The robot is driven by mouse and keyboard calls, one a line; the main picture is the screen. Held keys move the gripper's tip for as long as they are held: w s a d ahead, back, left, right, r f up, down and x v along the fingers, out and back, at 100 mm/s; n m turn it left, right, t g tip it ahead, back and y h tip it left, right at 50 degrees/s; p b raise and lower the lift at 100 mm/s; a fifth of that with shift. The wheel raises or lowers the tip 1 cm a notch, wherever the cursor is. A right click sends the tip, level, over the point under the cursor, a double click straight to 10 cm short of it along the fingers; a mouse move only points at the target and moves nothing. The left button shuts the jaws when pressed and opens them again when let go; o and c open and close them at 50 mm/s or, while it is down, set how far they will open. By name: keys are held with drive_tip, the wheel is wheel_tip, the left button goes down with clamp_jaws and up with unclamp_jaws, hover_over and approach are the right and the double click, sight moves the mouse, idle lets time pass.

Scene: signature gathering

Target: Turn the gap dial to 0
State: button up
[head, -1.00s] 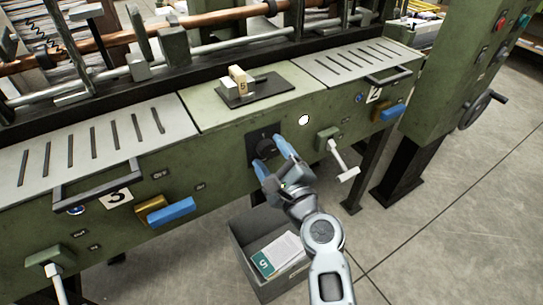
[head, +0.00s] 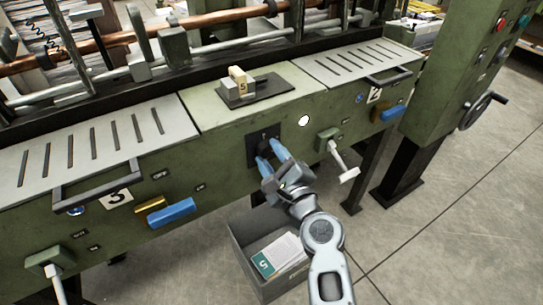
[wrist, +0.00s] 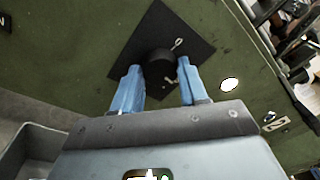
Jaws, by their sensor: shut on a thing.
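The gap dial is a black round knob (wrist: 160,62) on a square black plate (head: 264,134) on the green front panel. My gripper (head: 267,151) reaches it from the front, and its blue fingers are closed on the knob from both sides. In the wrist view my gripper (wrist: 160,69) has one finger on each side of the knob. A small pale mark shows on the plate above the knob, and another pale mark shows by the right finger. I cannot read any numbers on the dial, and in the head view the fingers hide much of the knob.
A white-handled lever (head: 342,160) sticks out to the right of the dial. A blue handle (head: 172,212) is at the left, another blue handle (head: 393,112) at the right. A grey bin (head: 243,252) with booklets stands on the floor below.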

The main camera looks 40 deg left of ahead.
drive_tip(key=shift+f+b, duration=0.15)
drive_tip(key=shift+b, duration=0.2)
drive_tip(key=n+b, duration=0.3)
drive_tip(key=b, duration=0.2)
drive_tip(key=shift+f+n, duration=0.3)
drive_tip(key=shift+n, duration=0.1)
drive_tip(key=n+y+b, duration=0.1)
drive_tip(key=n+b, duration=0.4)
drive_tip(key=b, duration=0.2)
drive_tip(key=shift+w+n, duration=0.1)
drive_tip(key=shift+n, duration=0.3)
drive_tip(key=n+g+b, duration=0.1)
drive_tip(key=n+b, duration=0.5)
drive_tip(key=b, duration=0.1)
drive_tip(key=shift+y, duration=0.4)
drive_tip(key=n+b, duration=0.3)
drive_tip(key=shift+r+b, duration=0.1)
drive_tip(key=shift+b, duration=0.2)
drive_tip(key=shift+r+n+g+b, duration=0.1)
drive_tip(key=shift+n+g+b, duration=0.2)
drive_tip(key=shift+n+b, duration=0.7)
drive_tip(key=shift+r+n, duration=0.1)
drive_tip(key=shift+n, duration=0.2)
